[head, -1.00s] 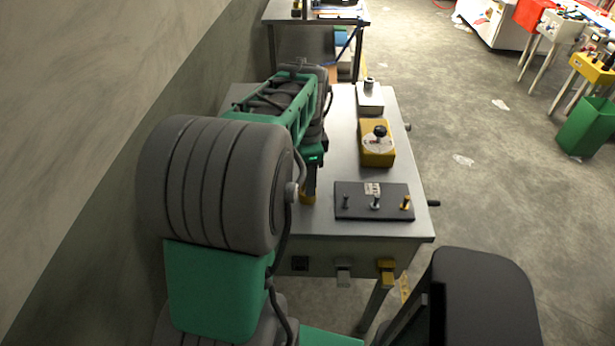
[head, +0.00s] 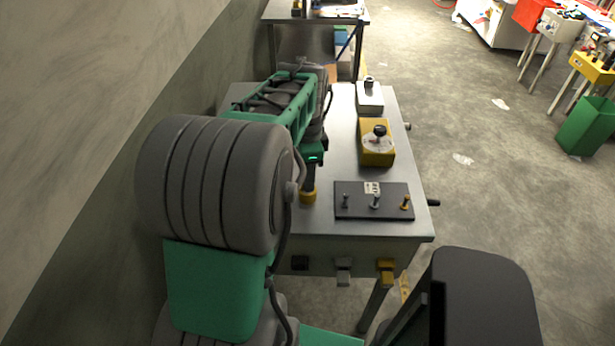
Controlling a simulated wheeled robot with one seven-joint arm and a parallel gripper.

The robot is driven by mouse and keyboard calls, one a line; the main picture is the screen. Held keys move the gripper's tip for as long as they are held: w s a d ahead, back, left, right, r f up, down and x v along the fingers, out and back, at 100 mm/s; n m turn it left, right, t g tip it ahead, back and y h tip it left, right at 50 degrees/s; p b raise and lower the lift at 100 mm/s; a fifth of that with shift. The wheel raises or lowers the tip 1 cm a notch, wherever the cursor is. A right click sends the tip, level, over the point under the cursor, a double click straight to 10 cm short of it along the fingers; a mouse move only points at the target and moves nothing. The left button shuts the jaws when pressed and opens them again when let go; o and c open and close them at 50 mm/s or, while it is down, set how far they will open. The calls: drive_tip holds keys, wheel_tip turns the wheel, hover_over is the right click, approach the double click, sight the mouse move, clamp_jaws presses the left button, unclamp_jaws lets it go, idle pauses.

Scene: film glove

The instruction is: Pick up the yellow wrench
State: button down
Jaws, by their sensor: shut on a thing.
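A yellow piece (head: 308,196), which looks like part of the yellow wrench, is at the lower end of my gripper (head: 309,182), near the left front of the metal workbench (head: 325,219). My gripper is dark and points down, shut on this piece. Only a short part of the yellow piece shows, so its full shape and whether it touches the bench cannot be told. My green and grey arm hides the bench's left side.
A black board (head: 360,211) with three upright bolts lies right of my gripper. Behind it are a yellow box with a black knob (head: 377,150) and a grey box (head: 369,99). A green bin (head: 588,127) stands on the floor at right.

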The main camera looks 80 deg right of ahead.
drive_tip(key=shift+r, duration=0.1)
drive_tip(key=shift+r, duration=0.25)
wheel_tip(320, 180, up, 2)
drive_tip(key=shift+d+r, duration=0.1)
drive_tip(key=s+a+r+b, duration=0.3)
drive_tip(key=a+r, duration=0.7)
drive_tip(key=a, duration=0.4)
drive_tip(key=c, duration=1.6)
unclamp_jaws()
drive_tip(key=shift+r, duration=0.1)
drive_tip(key=shift+d, duration=0.1)
clamp_jaws()
